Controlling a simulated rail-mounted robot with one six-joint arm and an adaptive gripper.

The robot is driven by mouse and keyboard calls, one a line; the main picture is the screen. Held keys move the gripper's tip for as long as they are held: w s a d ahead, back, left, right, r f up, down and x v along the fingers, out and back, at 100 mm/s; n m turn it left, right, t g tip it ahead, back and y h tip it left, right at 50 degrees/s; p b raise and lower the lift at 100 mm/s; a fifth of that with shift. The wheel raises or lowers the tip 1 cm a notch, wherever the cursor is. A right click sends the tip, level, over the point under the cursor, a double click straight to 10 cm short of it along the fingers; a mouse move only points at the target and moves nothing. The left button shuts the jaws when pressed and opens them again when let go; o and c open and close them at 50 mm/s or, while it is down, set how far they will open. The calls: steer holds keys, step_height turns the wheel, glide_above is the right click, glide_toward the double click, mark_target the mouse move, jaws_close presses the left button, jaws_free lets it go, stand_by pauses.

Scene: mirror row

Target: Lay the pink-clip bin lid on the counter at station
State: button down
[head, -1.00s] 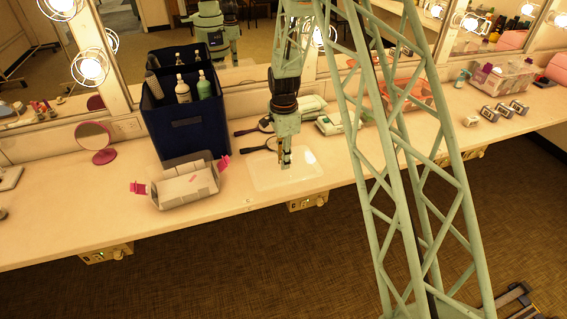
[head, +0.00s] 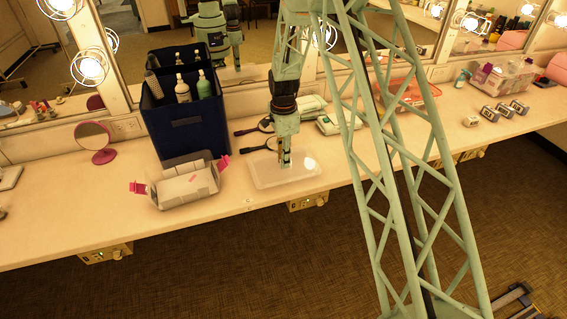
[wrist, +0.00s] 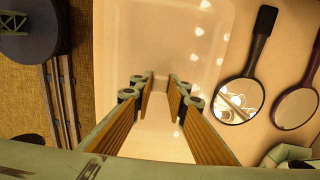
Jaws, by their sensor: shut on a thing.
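The pale translucent bin lid (head: 262,178) is at the counter's front edge, right of the open bin. It also fills the upper middle of the wrist view (wrist: 205,55). My gripper (head: 285,163) points down at the lid's middle and is shut on it. In the wrist view my gripper's fingers (wrist: 160,88) stand on either side of a narrow strip of the lid. The lid looks level; I cannot tell whether it touches the counter (head: 225,220). The open grey bin (head: 170,203) has pink clips (head: 139,188) flipped out at both ends and pale contents.
A navy crate (head: 185,135) with bottles stands behind the bin. A pink round mirror (head: 93,137) is at left. Two dark hand mirrors (head: 256,148) and wipes packs (head: 335,123) lie behind the lid. Counter between pink mirror and front edge is clear.

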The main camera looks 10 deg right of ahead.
steer(key=shift+f, duration=0.65)
steer(key=shift+f, duration=0.2)
steer(key=c, duration=2.5)
jaws_free()
steer(key=shift+c, duration=0.2)
steer(key=shift+r, duration=0.2)
step_height(320, 180, up, 12)
steer(key=p, duration=0.1)
